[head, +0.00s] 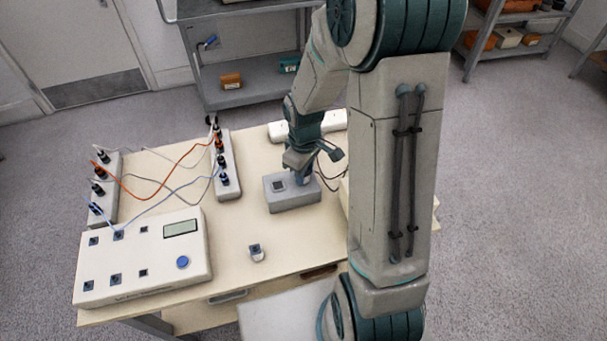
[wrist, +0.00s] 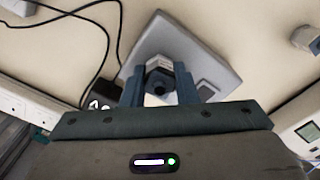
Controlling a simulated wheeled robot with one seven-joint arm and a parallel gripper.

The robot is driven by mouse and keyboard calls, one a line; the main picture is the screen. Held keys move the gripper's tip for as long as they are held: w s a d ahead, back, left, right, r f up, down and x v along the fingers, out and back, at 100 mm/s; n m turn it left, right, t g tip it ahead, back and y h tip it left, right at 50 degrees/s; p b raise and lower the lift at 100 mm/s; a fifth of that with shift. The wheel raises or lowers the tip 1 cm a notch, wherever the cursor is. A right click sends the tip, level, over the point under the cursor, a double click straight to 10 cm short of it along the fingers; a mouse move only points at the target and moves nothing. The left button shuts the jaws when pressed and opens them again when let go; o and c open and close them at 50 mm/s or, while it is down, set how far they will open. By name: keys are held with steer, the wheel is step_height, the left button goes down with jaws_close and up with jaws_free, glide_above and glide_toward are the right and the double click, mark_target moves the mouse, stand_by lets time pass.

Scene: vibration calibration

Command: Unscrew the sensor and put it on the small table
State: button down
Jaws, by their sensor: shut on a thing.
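My gripper (head: 302,178) reaches down onto the grey block (head: 292,196) on the wooden table. In the wrist view, its two blue-grey fingers (wrist: 160,92) are shut on the sensor (wrist: 158,68), a small pale part with a dark round end. The sensor is at the block (wrist: 205,62); I cannot tell whether it is still threaded in. In the head view the gripper hides it. A pale flat surface (head: 285,318), perhaps the small table, lies at the near edge, partly hidden by my arm.
A white control box (head: 145,262) stands at the left. Connector strips (head: 226,168) with orange, white and blue cables stand behind it. A small grey part (head: 257,253) sits near the table's front edge. Dark cables (wrist: 118,30) run beside the block. A shelf cart (head: 250,85) stands behind.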

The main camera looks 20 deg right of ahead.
steer(key=shift+s+f, duration=0.1)
steer(key=shift+n+p, duration=0.65)
steer(key=shift+n, duration=1.05)
steer(key=shift+n+p, duration=0.6)
steer(key=shift+n, duration=0.6)
steer(key=shift+n+p, duration=1.75)
steer(key=shift+n, duration=1.35)
steer(key=c, duration=1.1)
jaws_free()
steer(key=shift+m+b, duration=0.65)
steer(key=shift+m, duration=1.35)
